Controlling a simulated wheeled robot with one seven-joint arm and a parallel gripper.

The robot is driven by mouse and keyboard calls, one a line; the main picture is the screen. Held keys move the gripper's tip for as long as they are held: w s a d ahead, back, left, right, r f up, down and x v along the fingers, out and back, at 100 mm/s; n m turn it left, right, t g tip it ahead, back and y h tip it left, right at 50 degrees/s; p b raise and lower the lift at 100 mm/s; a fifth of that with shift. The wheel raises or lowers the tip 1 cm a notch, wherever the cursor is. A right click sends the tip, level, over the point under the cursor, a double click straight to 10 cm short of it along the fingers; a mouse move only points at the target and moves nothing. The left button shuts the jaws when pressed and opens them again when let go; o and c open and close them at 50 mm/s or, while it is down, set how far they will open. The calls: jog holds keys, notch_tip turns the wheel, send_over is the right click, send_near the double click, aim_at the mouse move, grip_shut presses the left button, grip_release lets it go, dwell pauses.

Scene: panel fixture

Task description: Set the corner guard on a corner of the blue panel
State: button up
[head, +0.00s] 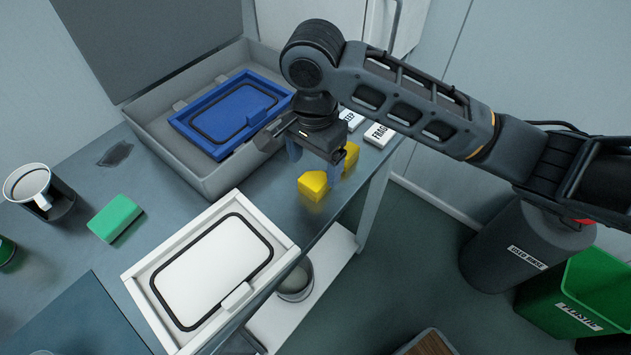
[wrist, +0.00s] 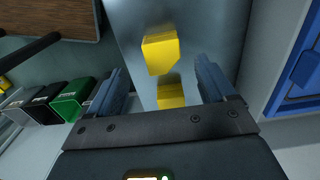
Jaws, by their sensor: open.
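Two yellow pieces that look like corner guards lie on the table near its right edge. The nearer one (head: 313,186) is in front of my gripper in the head view; the other (head: 351,155) is partly hidden behind my gripper. My gripper (head: 315,170) is open, pointing down above them. In the wrist view both yellow pieces, one (wrist: 160,52) and another (wrist: 171,95), show between the spread fingers (wrist: 159,66), with nothing held. The blue panel (head: 205,145) with a dark oval seal lies in the open grey case, all its visible corners bare.
A white panel (head: 127,277) with a similar seal lies at the front. A green sponge (head: 116,218) and a mug (head: 30,185) are at left. White labelled blocks (head: 380,135) lie behind my gripper. Bins (head: 580,295) stand on the floor at right.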

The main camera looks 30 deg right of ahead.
aim_at(314, 179)
jog(key=shift+w+f, duration=0.15)
jog(key=shift+f, duration=2.55)
jog(key=c, duration=1.1)
jog(key=shift+r, duration=0.85)
notch_tip(314, 179, up, 2)
jog(key=shift+a+r, duration=0.1)
jog(key=shift+r, duration=0.15)
jog(key=s+d+r, duration=0.2)
jog(key=d, duration=0.1)
jog(key=s+d+r, duration=0.2)
jog(key=d, duration=0.1)
jog(key=s+d+r, duration=0.2)
jog(key=d+r, duration=0.1)
jog(key=d, duration=0.1)
jog(key=shift+s, duration=0.15)
